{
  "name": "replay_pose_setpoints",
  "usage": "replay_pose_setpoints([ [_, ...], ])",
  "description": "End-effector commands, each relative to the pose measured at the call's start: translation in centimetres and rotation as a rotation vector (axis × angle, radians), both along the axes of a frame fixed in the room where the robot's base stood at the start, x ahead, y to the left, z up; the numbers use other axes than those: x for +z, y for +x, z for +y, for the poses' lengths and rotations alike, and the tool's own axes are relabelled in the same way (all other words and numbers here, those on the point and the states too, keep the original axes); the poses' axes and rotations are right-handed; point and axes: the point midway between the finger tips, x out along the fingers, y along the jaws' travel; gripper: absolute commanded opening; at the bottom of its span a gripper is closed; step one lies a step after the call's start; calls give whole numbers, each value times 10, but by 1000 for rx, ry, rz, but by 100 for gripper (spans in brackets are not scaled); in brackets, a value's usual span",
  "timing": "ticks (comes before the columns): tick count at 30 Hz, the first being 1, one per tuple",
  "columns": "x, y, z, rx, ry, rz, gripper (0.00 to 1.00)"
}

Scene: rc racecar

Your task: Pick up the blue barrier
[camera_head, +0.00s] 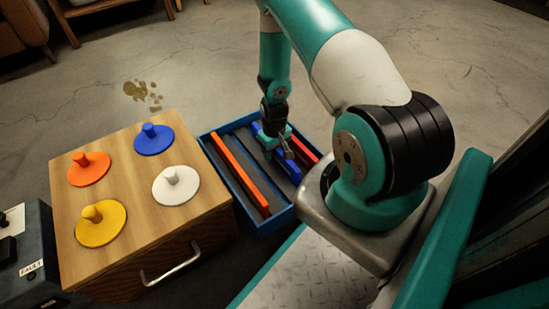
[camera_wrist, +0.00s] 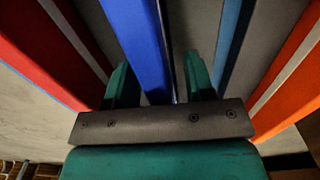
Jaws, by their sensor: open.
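The blue barrier (camera_head: 286,166) is a long bar lying in a blue tray (camera_head: 264,228) in the head view. In the wrist view the blue barrier (camera_wrist: 139,42) runs between the two teal fingers of my gripper (camera_wrist: 160,85). My gripper (camera_head: 283,153) is open over the tray, with one finger on each side of the bar. A gap shows between the bar and the right finger; the left finger is close to the bar, and I cannot tell if it touches. Part of the bar is hidden behind my gripper in the head view.
An orange bar (camera_head: 240,171) lies to the left in the tray and a red bar (camera_head: 304,149) to the right. A wooden cabinet (camera_head: 140,244) with orange, blue, white and yellow knobbed discs stands left of the tray. Open floor (camera_head: 205,70) lies behind.

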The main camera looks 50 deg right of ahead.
Motion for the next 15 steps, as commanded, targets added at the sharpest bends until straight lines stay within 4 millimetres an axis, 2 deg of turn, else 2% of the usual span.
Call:
replay_pose_setpoints([
  [5,1,0,0,0,0,-1,49],
  [12,1,0,0,0,0,-1,0],
  [15,1,0,0,0,0,-1,0],
])
